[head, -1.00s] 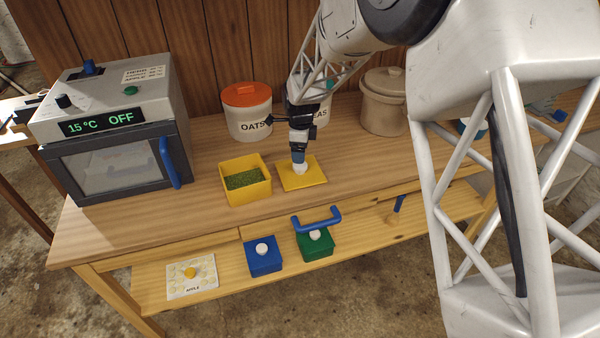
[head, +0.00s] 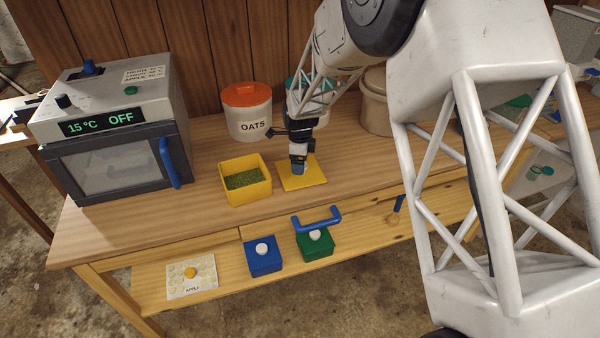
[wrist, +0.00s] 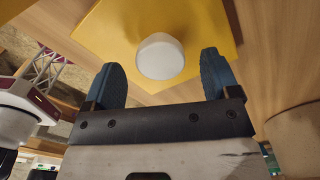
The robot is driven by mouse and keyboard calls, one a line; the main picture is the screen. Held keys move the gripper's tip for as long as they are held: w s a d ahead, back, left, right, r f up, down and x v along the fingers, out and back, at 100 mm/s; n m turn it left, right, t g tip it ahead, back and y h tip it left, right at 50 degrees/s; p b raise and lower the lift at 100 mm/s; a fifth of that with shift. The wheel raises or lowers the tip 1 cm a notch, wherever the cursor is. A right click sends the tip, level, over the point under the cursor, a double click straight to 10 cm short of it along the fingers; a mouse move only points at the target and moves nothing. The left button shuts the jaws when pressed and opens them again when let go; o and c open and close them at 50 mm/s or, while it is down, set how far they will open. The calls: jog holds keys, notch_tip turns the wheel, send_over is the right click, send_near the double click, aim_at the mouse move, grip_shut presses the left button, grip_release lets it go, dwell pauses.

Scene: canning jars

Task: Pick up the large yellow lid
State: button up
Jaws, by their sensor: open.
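The large yellow lid (head: 313,182) is a flat square plate lying on the wooden counter, right of the yellow box. In the wrist view the lid (wrist: 95,25) shows with its round white knob (wrist: 160,56). My gripper (head: 299,172) points down over the lid. In the wrist view its two blue fingers (wrist: 162,75) are open, one on each side of the knob, with gaps between them and the knob. In the head view the gripper hides the knob. I cannot tell the exact height of the fingertips against the knob.
The open yellow box (head: 246,196) with green contents stands close left of the lid. An OATS jar (head: 247,121) and a beige crock (head: 375,110) stand behind. An oven (head: 115,140) is at left.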

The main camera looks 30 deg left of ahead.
jog(key=shift+f, duration=1.25)
jog(key=c, duration=1)
jog(key=shift+c, duration=0.2)
jog(key=shift+r, duration=0.2)
jog(key=shift+r, duration=0.55)
jog(key=shift+s+d+r, duration=0.15)
jog(key=shift+r, duration=0.4)
jog(key=shift+s+d+r, duration=0.1)
jog(key=shift+s+r, duration=0.05)
jog(key=shift+r, duration=0.4)
jog(key=s+d+r, duration=0.1)
jog(key=s+d, duration=0.8)
jog(key=s, duration=0.2)
jog(key=shift+s+d+r, duration=0.15)
jog(key=shift+s+d, duration=0.15)
jog(key=shift+s, duration=0.05)
